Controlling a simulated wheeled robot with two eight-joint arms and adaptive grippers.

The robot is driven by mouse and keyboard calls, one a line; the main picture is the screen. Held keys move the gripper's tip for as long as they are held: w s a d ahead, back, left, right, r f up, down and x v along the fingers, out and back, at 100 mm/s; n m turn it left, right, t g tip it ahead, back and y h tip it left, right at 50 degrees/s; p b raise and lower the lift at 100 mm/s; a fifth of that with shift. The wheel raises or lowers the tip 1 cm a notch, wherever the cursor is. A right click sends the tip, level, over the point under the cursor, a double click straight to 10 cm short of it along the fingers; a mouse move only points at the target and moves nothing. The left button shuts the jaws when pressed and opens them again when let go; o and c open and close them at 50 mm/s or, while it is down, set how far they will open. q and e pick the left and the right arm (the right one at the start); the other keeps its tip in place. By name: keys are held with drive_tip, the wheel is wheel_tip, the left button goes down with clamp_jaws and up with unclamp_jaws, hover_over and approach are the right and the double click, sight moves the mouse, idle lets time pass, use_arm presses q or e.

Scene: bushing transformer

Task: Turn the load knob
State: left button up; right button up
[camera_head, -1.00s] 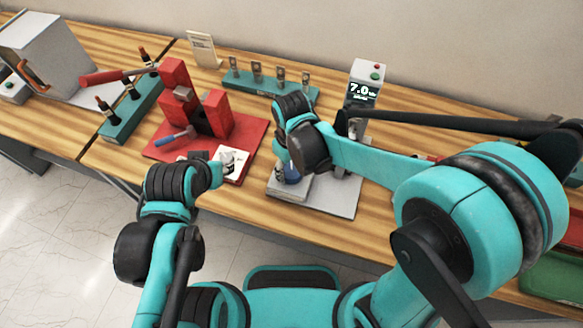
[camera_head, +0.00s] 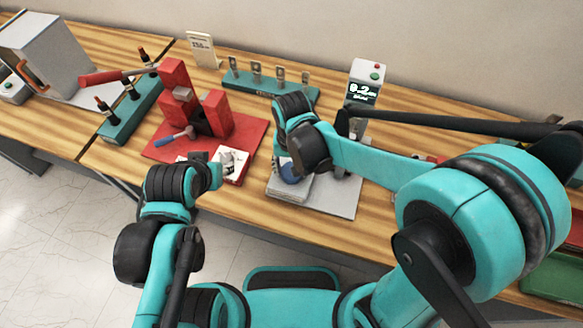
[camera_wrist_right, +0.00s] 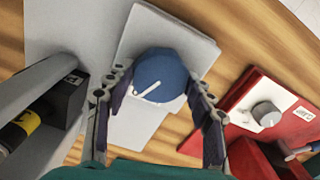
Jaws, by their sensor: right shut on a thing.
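The blue round load knob (camera_wrist_right: 160,78) with a white pointer line sits on a grey block (camera_wrist_right: 200,48) in the right wrist view. It also shows in the head view (camera_head: 290,171), partly behind my right arm. My right gripper (camera_wrist_right: 158,100) has one finger on each side of the knob and is shut on it. The pointer slants toward the lower left in the wrist view. A grey post (camera_head: 365,82) behind carries a small display reading about 0.2. My left gripper (camera_head: 215,172) is by the red base's white panel; its fingers are too hidden to read.
A teal rack (camera_head: 262,88) with small metal parts is behind. A teal strip (camera_head: 130,108) with several dark bushings lies further left.

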drive_tip(key=shift+m, duration=0.4)
drive_tip(key=o, duration=1.1)
drive_tip(key=shift+o, duration=0.2)
wheel_tip(320, 180, up, 12)
